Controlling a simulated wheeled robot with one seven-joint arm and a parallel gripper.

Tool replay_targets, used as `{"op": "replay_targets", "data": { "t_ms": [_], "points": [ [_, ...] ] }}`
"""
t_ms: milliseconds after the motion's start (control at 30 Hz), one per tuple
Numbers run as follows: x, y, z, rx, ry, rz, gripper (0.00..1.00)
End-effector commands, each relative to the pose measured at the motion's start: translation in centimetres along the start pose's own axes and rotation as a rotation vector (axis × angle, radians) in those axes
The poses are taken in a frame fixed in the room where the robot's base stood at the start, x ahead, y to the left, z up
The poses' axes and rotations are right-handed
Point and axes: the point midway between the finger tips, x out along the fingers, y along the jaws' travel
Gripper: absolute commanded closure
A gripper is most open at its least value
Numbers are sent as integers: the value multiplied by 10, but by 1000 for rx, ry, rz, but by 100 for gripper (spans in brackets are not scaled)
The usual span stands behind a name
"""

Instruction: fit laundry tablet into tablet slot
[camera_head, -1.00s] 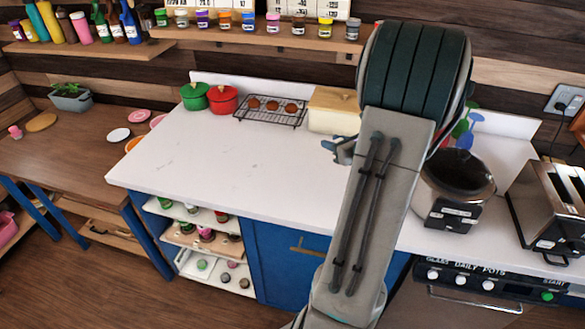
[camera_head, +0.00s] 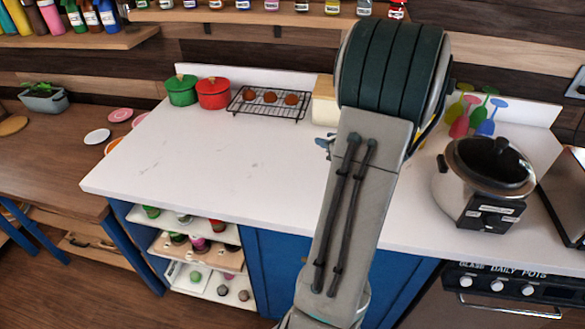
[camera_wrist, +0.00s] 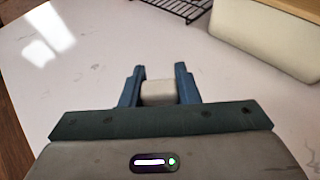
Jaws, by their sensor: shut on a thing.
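My gripper (camera_wrist: 160,85) is shut on a small pale block, the laundry tablet (camera_wrist: 158,93), in the wrist view. The tablet sits between the two blue fingers, above or at the white counter; the exact height is hard to tell. In the head view my arm hides most of the gripper, and only a bit of it (camera_head: 325,147) shows left of the arm, over the counter. The tablet is hidden there. I cannot make out a tablet slot in either current view.
The white counter (camera_head: 200,165) is clear at its middle and left. Behind are green (camera_head: 181,90) and red (camera_head: 213,94) pots, a wire rack (camera_head: 268,104) with brown items, and a cream box (camera_wrist: 262,38). A slow cooker (camera_head: 485,180) stands right of my arm.

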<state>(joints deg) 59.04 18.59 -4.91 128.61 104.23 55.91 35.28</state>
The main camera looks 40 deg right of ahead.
Motion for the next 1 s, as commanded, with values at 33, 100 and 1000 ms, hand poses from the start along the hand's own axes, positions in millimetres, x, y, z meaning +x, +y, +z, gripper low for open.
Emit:
{"op": "replay_targets", "data": {
  "t_ms": [33, 100, 1000],
  "points": [
    [9, 8, -3, 5, 4, 5, 93],
    [24, 18, -7, 5, 3, 4, 93],
    [108, 67, -63, 0, 2, 1, 93]
  ]
}}
